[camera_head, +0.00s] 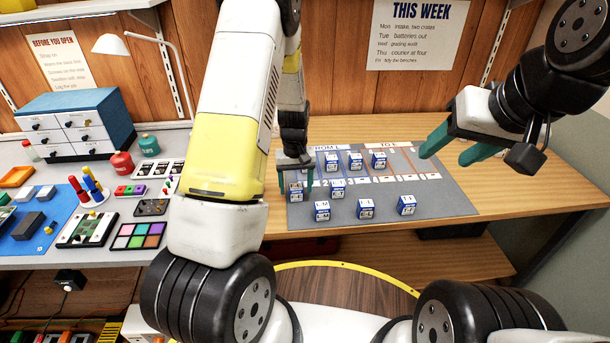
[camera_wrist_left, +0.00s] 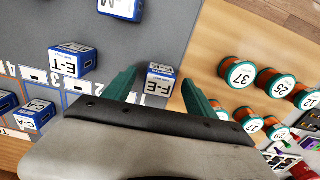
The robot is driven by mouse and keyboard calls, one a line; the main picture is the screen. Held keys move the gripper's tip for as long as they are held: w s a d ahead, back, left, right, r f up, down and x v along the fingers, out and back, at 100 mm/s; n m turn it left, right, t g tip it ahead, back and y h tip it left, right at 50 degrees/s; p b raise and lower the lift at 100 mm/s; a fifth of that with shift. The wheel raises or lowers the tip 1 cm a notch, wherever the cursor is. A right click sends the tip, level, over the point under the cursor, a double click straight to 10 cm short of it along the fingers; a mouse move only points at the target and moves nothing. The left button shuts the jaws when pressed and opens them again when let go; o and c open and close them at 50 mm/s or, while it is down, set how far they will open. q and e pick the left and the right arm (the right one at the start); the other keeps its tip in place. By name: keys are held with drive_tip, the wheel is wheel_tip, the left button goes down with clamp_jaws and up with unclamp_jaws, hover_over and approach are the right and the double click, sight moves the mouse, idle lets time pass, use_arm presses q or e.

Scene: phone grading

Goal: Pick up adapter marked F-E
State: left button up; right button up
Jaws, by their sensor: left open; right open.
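The adapter marked F-E (camera_wrist_left: 158,80) is a small white and blue box; in the left wrist view it stands between the two green fingers of my left gripper (camera_wrist_left: 159,88), with a gap showing on the right. In the head view the box (camera_head: 296,193) is at the left edge of the grey mat (camera_head: 440,198), partly covered by that gripper (camera_head: 297,180). My left gripper is open around it, pointing down. My right gripper (camera_head: 453,151) is open and empty, raised over the right part of the mat.
Several more stand on the mat, including a front one (camera_head: 322,210). The mat's right side is clear.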

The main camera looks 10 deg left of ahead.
use_arm(q)
drive_tip(key=shift+f, duration=0.5)
drive_tip(key=shift+c, duration=0.3)
clamp_jaws()
drive_tip(key=shift+r, duration=0.1)
